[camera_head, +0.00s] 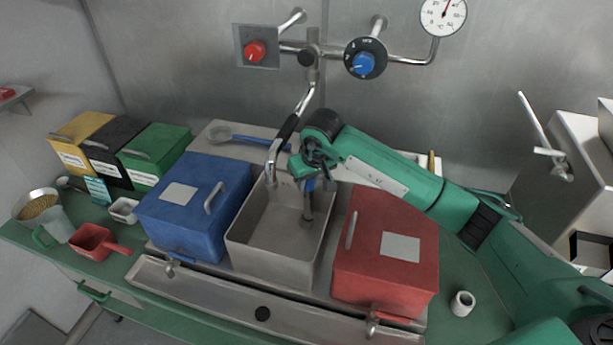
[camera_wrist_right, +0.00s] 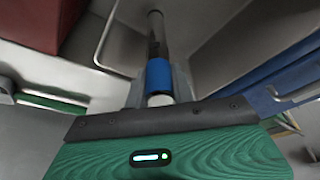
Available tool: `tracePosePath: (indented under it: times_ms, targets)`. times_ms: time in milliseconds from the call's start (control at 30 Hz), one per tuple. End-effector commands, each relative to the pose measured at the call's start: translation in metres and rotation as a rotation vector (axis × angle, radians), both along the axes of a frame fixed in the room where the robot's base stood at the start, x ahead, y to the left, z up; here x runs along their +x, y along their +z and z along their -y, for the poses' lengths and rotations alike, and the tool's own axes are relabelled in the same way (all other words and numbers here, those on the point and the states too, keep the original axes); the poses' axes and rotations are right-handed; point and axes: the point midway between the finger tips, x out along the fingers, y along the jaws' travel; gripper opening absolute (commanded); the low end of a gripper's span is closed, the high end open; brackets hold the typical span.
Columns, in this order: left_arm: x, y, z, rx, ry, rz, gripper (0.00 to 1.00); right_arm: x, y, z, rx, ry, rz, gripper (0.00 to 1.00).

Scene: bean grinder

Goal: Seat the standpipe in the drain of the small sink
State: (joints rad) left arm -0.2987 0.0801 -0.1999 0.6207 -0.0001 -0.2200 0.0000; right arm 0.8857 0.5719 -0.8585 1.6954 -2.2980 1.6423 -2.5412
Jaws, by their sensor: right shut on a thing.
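The small sink (camera_head: 268,258) is a grey metal basin between a blue box and a red box. My right gripper (camera_head: 309,182) reaches in from the right above the sink's back right part, jaws pointing down. It is shut on the standpipe (camera_head: 308,206), a dark grey pipe with a blue band near its top. The pipe hangs roughly upright, its lower end inside the basin. In the right wrist view the standpipe (camera_wrist_right: 159,72) runs away from the jaws toward the basin. The drain cannot be made out, and I cannot tell whether the pipe touches it. My left gripper is out of view.
The blue box (camera_head: 205,220) and red box (camera_head: 375,270) stand close on either side of the sink. A curved tap spout (camera_head: 276,155) hangs beside my gripper on the left. A white cup (camera_head: 463,304) stands right of the red box.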

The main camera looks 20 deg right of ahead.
Motion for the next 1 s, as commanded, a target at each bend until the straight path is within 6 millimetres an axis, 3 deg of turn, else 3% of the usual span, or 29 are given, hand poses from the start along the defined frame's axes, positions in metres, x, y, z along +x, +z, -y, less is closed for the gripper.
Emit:
tracePosePath:
  times_ms: [100,267,1000]
  targets:
    - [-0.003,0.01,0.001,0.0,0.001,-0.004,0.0,0.018,0.003,0.0,0.002,-0.001,-0.001,0.0]
    - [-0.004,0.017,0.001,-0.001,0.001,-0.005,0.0,0.015,-0.009,0.0,0.002,0.001,-0.001,0.0]
    - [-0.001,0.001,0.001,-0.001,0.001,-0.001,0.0,0.016,-0.023,0.0,0.001,0.001,0.001,0.0]
